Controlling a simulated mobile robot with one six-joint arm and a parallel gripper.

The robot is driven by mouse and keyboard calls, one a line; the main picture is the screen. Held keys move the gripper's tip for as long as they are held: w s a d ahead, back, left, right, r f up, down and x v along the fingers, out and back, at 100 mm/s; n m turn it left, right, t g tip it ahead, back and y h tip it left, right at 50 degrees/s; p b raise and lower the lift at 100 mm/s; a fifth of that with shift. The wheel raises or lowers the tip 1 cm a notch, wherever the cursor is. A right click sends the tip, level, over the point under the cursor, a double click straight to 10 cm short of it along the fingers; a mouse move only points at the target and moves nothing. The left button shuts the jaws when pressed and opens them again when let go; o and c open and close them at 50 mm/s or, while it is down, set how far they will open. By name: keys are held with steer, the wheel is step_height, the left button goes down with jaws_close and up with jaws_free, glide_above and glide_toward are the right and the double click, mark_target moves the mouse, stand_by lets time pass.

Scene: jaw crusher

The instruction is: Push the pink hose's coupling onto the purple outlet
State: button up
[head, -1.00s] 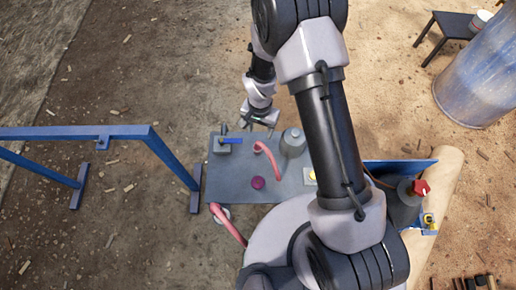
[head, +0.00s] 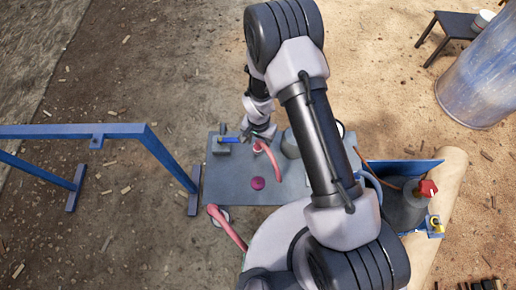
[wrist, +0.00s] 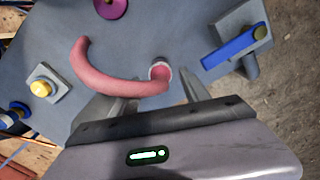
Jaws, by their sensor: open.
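The pink hose (wrist: 105,82) lies curved on the grey bench top, and also shows in the head view (head: 273,163). A pale ring, seemingly its coupling (wrist: 160,69), is at one end; it shows in the head view too (head: 258,147). The purple outlet (head: 258,183) is a round knob-like piece nearer the bench's front edge; it is cut by the top edge of the wrist view (wrist: 111,6). My gripper (wrist: 146,92) is open, its fingers either side of the hose near the coupling. Whether they touch it I cannot tell.
A blue-handled valve block (wrist: 232,50) stands close beside the coupling. A yellow button (wrist: 41,88) sits on the bench's other side. A blue rail (head: 150,135) stands left of the bench (head: 222,185).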

mark_target(258, 144)
step_height(258, 144, down, 3)
steer(key=shift+f+b, duration=0.15)
steer(key=shift+b, duration=0.3)
steer(key=shift+c, duration=0.2)
jaws_close()
steer(key=shift+r, duration=0.2)
steer(key=shift+r+p, duration=0.3)
steer(key=r+p, duration=0.1)
steer(key=r, duration=0.2)
steer(key=shift+s+r+p, duration=0.1)
steer(key=shift+s+p, duration=0.1)
steer(key=shift+p, duration=0.1)
steer(key=s+d+p, duration=0.1)
steer(key=s+d, duration=0.1)
steer(key=s, duration=0.2)
steer(key=s+d, duration=0.3)
steer(key=s, duration=0.2)
steer(key=s+d+r+p, duration=0.1)
steer(key=s+d, duration=0.1)
steer(key=s, duration=0.2)
steer(key=shift+s+d+p, duration=0.15)
steer(key=shift+s+p, duration=0.15)
steer(key=shift+s, duration=0.1)
